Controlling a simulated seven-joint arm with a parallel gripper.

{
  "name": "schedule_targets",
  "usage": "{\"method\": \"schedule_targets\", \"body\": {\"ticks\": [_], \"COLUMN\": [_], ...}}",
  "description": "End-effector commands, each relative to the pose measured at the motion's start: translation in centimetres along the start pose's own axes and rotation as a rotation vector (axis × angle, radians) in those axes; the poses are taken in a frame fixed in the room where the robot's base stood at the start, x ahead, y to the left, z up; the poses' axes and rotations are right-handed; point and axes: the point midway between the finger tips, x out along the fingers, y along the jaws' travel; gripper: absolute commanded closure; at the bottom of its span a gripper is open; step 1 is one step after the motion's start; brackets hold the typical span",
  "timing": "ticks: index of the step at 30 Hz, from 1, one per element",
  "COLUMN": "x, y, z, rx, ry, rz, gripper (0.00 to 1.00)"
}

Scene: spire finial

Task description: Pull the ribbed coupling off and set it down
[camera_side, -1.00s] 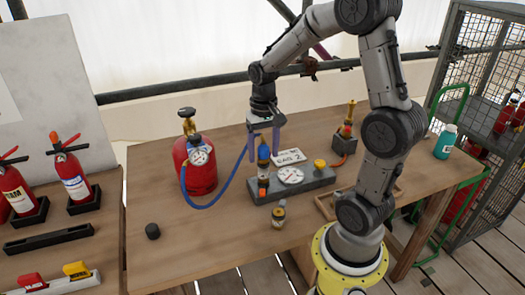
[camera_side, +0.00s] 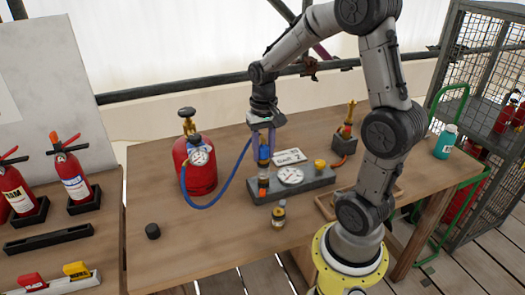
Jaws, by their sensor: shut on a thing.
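My gripper (camera_side: 263,146) points straight down over the left end of the grey block (camera_side: 309,184). Its fingers are shut on the ribbed coupling (camera_side: 264,156), a small dark piece with an orange-brown band. The coupling stands upright above an orange and dark fitting (camera_side: 263,184) at the block's left end. The fingers hide its upper part, and I cannot tell whether it still touches the fitting. A blue hose (camera_side: 230,188) curves from near the coupling to the red gas cylinder (camera_side: 197,166).
The block carries a white dial (camera_side: 290,176) and a yellow knob (camera_side: 320,164). A small brass-and-glass fitting (camera_side: 279,215) stands in front, and a black cap (camera_side: 153,231) lies front left. The table (camera_side: 205,250) is clear between them.

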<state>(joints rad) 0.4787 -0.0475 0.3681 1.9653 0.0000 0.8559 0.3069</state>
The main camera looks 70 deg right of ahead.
Motion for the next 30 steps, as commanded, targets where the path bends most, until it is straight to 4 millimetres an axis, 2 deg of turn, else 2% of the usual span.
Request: {"method": "schedule_targets", "body": {"ticks": [22, 30], "x": [-0.07, -0.96], "y": [-0.01, -0.03], "z": [-0.03, -0.1], "rx": [0.0, 0.0], "ry": [0.001, 0.003], "rz": [0.0, -0.001], "gripper": [1.0, 1.0]}}
